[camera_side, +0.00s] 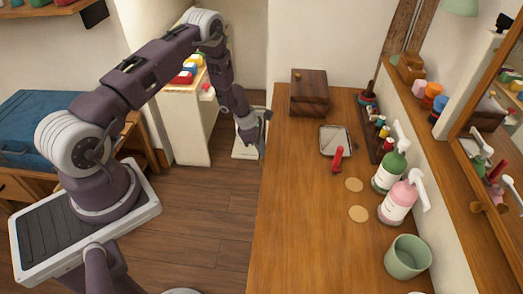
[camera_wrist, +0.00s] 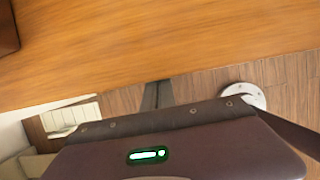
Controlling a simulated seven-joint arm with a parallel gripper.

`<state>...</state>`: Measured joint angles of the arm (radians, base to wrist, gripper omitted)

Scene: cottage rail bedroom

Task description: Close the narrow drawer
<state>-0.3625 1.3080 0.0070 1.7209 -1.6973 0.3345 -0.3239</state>
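I cannot make out the narrow drawer in either view; the front face of the long wooden dresser (camera_side: 300,220) is turned away or hidden below its top. My gripper (camera_side: 264,130) is beside the dresser's left edge, toward its far end, close to the edge in the picture. I cannot tell whether it touches anything. In the wrist view, my gripper's dark fingers (camera_wrist: 157,95) look together and empty, pointing toward the dresser's wooden top (camera_wrist: 170,50).
The dresser top holds a dark wooden box (camera_side: 309,92), a small tray (camera_side: 336,140), a green pump bottle (camera_side: 390,170), a pink one (camera_side: 399,203) and a green cup (camera_side: 407,257). A white slatted object (camera_wrist: 70,117) lies low nearby. Floor left of the dresser (camera_side: 215,205) is clear.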

